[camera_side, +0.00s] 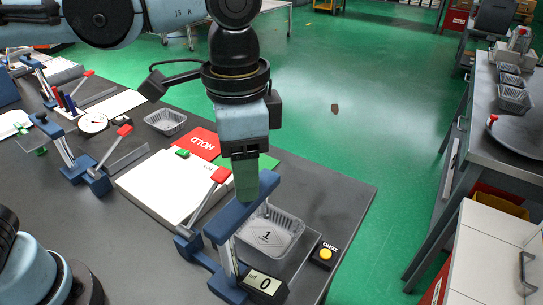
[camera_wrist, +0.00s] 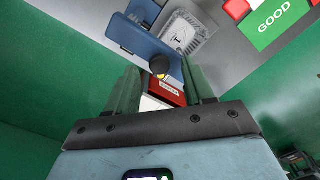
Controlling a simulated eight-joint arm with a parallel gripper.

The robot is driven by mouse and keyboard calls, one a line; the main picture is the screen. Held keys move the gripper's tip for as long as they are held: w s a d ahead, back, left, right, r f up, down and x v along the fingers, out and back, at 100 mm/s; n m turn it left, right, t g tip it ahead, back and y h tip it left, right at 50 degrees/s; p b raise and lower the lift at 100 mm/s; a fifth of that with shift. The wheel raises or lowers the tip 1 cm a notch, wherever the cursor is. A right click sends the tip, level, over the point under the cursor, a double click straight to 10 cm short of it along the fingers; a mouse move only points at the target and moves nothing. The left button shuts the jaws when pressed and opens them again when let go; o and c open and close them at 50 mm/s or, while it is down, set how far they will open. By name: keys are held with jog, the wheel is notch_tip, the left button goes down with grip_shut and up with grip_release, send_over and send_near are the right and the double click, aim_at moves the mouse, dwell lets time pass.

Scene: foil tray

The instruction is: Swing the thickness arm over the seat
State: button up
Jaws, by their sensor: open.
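A foil tray marked 1 (camera_side: 268,238) sits in the seat at the front right of the bench; it also shows in the wrist view (camera_wrist: 183,32). The blue thickness arm (camera_side: 235,212) stands beside the tray's left side in the side view. In the wrist view the blue arm (camera_wrist: 145,38) lies left of the tray. My gripper (camera_side: 246,192) points down at the far part of the blue arm, its green fingers overlapping it in the picture; I cannot tell whether they touch. In the wrist view the fingers (camera_wrist: 160,68) are apart, with a dark round knob between them.
A display reading 0 (camera_side: 263,283) and a yellow ZERO button (camera_side: 325,254) flank the seat. A red-handled lever (camera_side: 220,175) stands close left. A white board (camera_side: 160,187) and a red HOLD card (camera_side: 201,143) lie behind. A green GOOD card (camera_wrist: 275,25) shows in the wrist view.

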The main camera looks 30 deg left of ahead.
notch_tip(320, 180, up, 11)
jog(key=shift+f, duration=0.2)
dwell(0.5)
